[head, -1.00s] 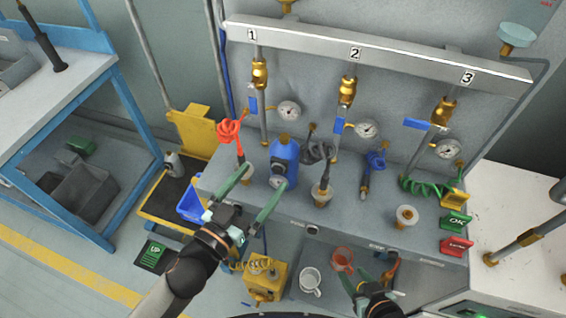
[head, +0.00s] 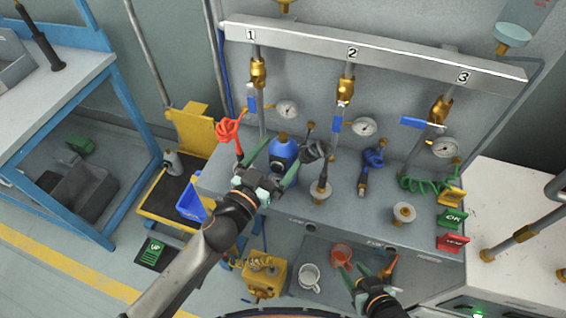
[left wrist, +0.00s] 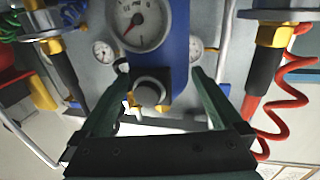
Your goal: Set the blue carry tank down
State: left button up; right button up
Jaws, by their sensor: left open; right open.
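The blue carry tank (head: 284,149) stands upright on the grey bench top (head: 330,212), with a brass cap on top. My left gripper (head: 282,160) is open, its green fingers on either side of the tank's lower part. In the left wrist view the tank's blue body (left wrist: 178,50), gauge (left wrist: 140,20) and dark knob (left wrist: 150,92) lie between the open fingers (left wrist: 158,72). I cannot tell whether the fingers touch it. My right gripper (head: 366,274) is open and low, in front of the bench's lower shelf.
A red coiled hose (head: 232,128) hangs just left of the tank; it also shows in the left wrist view (left wrist: 285,105). A white mug (head: 309,277) and an orange cup (head: 341,255) stand below.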

pick_arm(q)
jog(key=shift+c, duration=0.2)
grip_shut()
dwell(0.5)
jog(key=shift+r, duration=0.15)
